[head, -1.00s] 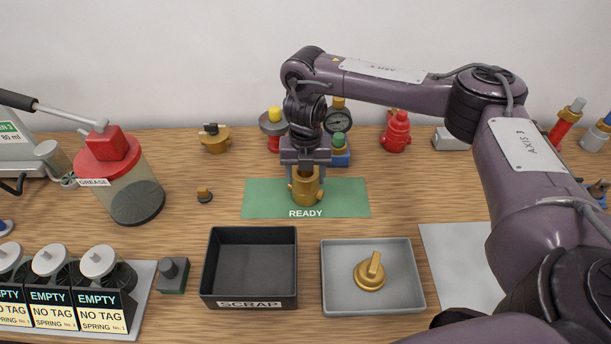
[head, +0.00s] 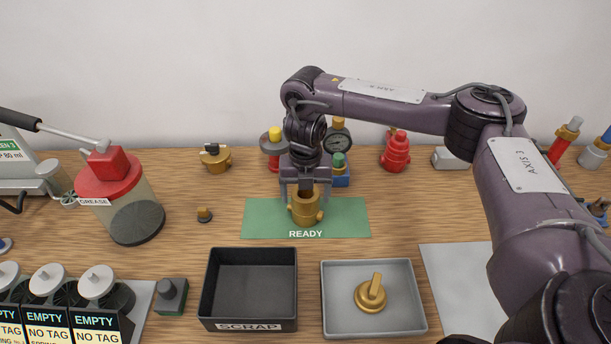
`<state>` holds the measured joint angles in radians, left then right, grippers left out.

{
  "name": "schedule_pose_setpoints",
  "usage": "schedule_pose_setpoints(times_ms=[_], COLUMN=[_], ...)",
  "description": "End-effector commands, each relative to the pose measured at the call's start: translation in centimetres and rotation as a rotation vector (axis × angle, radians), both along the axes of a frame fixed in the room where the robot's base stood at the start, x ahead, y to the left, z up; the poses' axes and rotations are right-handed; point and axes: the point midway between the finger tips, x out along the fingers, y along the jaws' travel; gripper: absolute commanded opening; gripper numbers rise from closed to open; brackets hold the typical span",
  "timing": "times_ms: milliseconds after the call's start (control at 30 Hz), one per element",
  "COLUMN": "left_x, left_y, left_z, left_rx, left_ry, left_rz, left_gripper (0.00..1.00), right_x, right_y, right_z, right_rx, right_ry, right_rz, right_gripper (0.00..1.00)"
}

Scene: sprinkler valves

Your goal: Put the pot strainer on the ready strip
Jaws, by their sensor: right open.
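The brass, pot-shaped piece with side stubs, which I take to be the pot strainer (head: 305,211), stands upright on the green strip marked READY (head: 347,218), near its middle. My right gripper (head: 304,196) points straight down over it from behind. Its jaws are open, with the fingers at either side of the strainer's upper part. The picture is too small to tell whether a finger touches it. My left gripper is not in view.
A black SCRAP bin (head: 249,284) and a grey tray (head: 335,322) with a brass handled piece (head: 371,292) stand in front. A red-lidded grease jar (head: 128,207) is at left. Several valves and a gauge (head: 337,141) stand behind the strip.

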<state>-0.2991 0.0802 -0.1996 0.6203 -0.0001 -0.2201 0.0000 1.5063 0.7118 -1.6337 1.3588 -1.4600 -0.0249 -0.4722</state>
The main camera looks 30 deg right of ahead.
Motion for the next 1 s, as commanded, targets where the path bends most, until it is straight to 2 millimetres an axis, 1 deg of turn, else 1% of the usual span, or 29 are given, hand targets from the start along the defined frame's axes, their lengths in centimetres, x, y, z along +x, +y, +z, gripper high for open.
schedule_pose_setpoints(times_ms=[33,300,400,500,600,700,1000], left_x=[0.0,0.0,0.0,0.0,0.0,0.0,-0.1], left_y=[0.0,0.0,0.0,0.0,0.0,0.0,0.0], left_z=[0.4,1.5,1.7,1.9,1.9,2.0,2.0], left_rx=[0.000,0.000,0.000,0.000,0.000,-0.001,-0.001], left_ry=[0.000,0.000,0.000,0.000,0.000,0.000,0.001], left_rz=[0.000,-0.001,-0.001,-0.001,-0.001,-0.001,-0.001], left_gripper=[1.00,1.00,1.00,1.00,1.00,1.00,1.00], right_x=[0.2,0.2,0.1,0.1,0.1,0.0,0.0], right_y=[0.0,0.0,0.0,0.0,0.0,0.0,0.0], right_z=[1.2,6.9,8.7,10.0,10.9,11.3,11.3], right_rx=[0.000,-0.002,-0.001,-0.001,0.000,0.000,0.000], right_ry=[-0.005,-0.008,-0.006,-0.005,-0.003,-0.001,-0.001], right_rz=[0.001,0.002,0.002,0.001,0.001,0.001,0.001], right_gripper=[0.79,0.79,0.79,0.79,0.79,0.79,0.79])
